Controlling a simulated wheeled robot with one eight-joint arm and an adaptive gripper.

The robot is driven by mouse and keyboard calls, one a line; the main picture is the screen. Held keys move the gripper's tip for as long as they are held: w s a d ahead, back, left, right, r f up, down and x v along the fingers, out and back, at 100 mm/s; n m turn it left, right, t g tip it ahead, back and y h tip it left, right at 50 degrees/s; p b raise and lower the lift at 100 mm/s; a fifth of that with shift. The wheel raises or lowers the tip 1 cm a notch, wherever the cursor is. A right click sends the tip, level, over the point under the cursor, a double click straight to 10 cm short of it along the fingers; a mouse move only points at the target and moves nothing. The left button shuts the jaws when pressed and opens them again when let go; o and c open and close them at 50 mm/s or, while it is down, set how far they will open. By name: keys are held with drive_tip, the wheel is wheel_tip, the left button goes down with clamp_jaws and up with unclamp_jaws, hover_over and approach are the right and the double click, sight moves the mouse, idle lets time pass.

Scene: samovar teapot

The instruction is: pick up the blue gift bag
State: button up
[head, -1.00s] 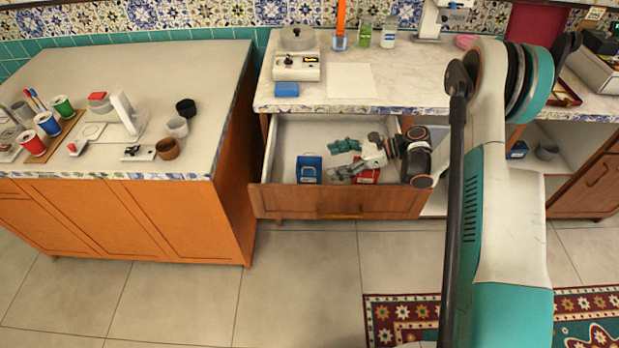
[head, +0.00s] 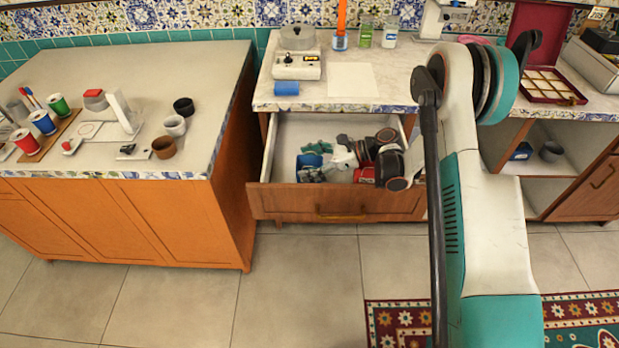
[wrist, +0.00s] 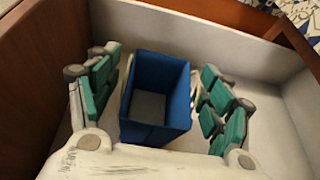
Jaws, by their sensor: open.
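The blue gift bag (wrist: 157,99) stands upright in the open drawer, its open top facing the wrist camera. In the head view the blue bag (head: 309,161) is at the drawer's left part, partly hidden by my gripper. My gripper (wrist: 157,95) is open, with one teal-padded finger on each side of the bag. Small gaps show between the fingers and the bag's sides. In the head view my gripper (head: 312,160) reaches into the drawer from the right.
The drawer (head: 340,201) has a wooden front and pale walls close around the bag. A red item (head: 364,173) lies right of the blue bag, partly hidden by my arm. The counter (head: 388,85) overhangs the drawer's back. An orange cabinet (head: 150,215) stands to the left.

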drive_tip(key=c, duration=1)
drive_tip(key=shift+r, duration=0.15)
